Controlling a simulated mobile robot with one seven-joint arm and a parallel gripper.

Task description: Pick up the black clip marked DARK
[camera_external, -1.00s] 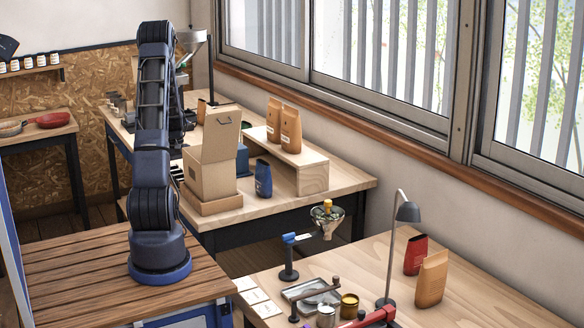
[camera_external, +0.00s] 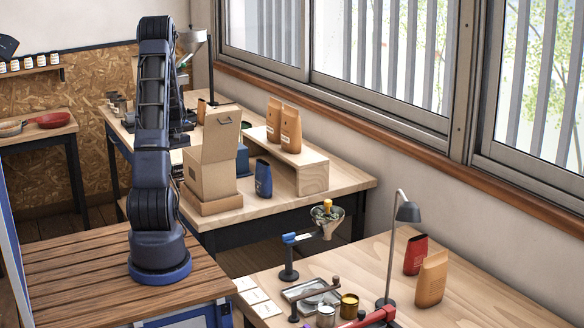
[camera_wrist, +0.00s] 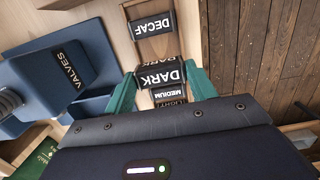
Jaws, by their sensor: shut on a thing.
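The black clip marked DARK (camera_wrist: 161,77) shows in the middle of the wrist view, between the two green fingers of my gripper (camera_wrist: 160,88). My gripper is shut on this clip. Another black clip with partly hidden lettering shows just behind it. A black clip marked DECAF (camera_wrist: 152,25) lies farther up, apart from my gripper. Clips marked MEDIUM (camera_wrist: 170,94) and LIGHT (camera_wrist: 172,103) show just below the DARK clip, partly hidden by my gripper. In the external view my gripper and the clips are hidden behind my arm.
A blue bin marked VALVES (camera_wrist: 68,78) stands left of my gripper. Wooden floorboards (camera_wrist: 250,50) show at the right. In the external view an open cardboard box (camera_external: 210,175) and a blue bag (camera_external: 263,178) stand on the far bench.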

